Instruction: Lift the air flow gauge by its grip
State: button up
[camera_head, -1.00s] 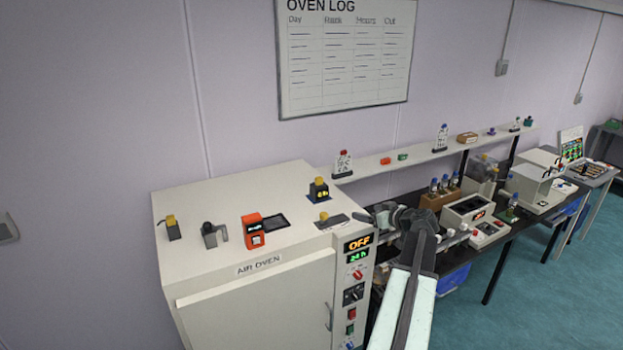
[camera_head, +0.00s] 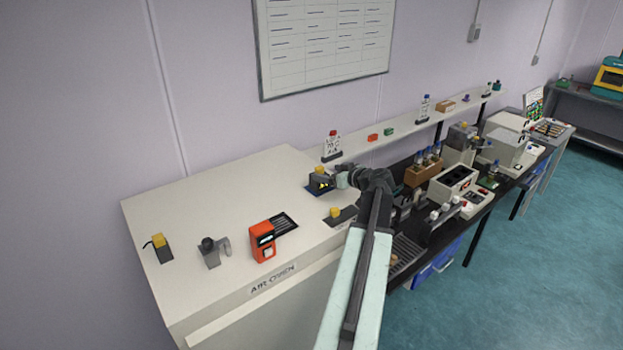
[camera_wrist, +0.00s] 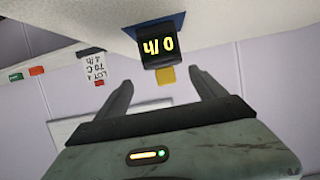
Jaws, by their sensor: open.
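The air flow gauge (camera_head: 319,184) is a small dark box with a yellow grip on top. It stands on a dark blue pad near the back right of the white oven top. In the wrist view the gauge (camera_wrist: 160,48) appears upside down with a yellow "0 /h" display, and its yellow grip (camera_wrist: 167,75) points toward my gripper. My gripper (camera_wrist: 161,85) is open, with one finger on each side of the grip's line and nothing held.
The oven top (camera_head: 220,200) also holds an orange device (camera_head: 262,242), a grey hooked part (camera_head: 211,252), a dark yellow-topped block (camera_head: 161,248) and another yellow piece (camera_head: 336,213) near the edge. A wall shelf (camera_head: 400,130) with small items runs behind. The oven top's middle is clear.

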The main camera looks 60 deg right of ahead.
aim_at(315, 172)
jog(key=shift+b+x, duration=0.55)
jog(key=shift+x, duration=0.7)
jog(key=x, duration=0.1)
jog(key=b+x, duration=0.1)
jog(key=x, duration=0.1)
jog(key=b+x, duration=0.1)
jog(key=x, duration=0.1)
jog(key=shift+w+a+f, duration=0.25)
jog(key=shift+a, duration=0.05)
jog(key=shift+s+r, duration=0.15)
jog(key=shift+a, duration=0.1)
jog(key=c, duration=1.6)
jog(key=shift+r+p, duration=0.5)
jog(key=shift+p, duration=0.15)
notch_tip(315, 172, up, 3)
jog(key=p, duration=0.3)
jog(key=shift+r, duration=0.15)
jog(key=s+a, duration=0.1)
jog(key=s, duration=0.4)
jog(key=s+a, duration=0.2)
jog(key=s, duration=0.3)
jog(key=s+a+p, duration=0.1)
jog(key=s+a, duration=0.1)
jog(key=s, duration=0.3)
jog(key=shift+s+r, duration=0.15)
jog(key=shift+r, duration=0.15)
